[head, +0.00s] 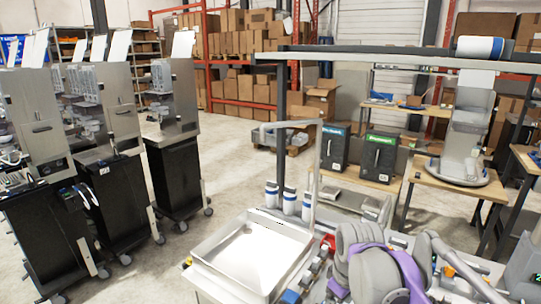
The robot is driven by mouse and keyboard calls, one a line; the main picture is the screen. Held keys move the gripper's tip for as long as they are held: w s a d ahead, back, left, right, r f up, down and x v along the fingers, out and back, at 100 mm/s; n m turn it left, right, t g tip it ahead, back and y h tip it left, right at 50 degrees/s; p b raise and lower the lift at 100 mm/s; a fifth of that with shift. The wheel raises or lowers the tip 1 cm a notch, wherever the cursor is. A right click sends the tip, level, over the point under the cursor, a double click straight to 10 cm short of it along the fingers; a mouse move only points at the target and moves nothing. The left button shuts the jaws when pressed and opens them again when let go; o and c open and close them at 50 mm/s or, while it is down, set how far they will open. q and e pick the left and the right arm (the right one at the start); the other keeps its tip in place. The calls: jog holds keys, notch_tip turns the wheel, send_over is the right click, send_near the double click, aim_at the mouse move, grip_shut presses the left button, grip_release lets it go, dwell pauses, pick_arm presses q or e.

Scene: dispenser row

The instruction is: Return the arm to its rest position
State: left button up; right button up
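A grey arm with purple bands (380,268) shows at the bottom right, folded over the right part of the workbench. It looks like my own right arm. I cannot make out gripper fingers on it, so whether that gripper is open or shut is hidden. No arm comes in from the left, and my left gripper is not in view.
A shallow metal tray (205,271) lies just left of the arm. White and blue bottles (289,200) stand behind it. Black dispenser carts (178,180) line the left. Two dark boxes (378,157) stand on a wooden table behind. Open floor lies between.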

jog(key=s+d+f+m+t, duration=0.1)
jog(key=s+f+m+t, duration=0.1)
jog(key=s+f, duration=0.4)
jog(key=s+f+m+t, duration=0.1)
jog(key=s+f+m, duration=0.4)
jog(key=s, duration=0.7)
jog(key=shift+s+d+f+m+t, duration=0.2)
jog(key=shift+d+f+m+t, duration=0.15)
jog(key=shift+f, duration=0.5)
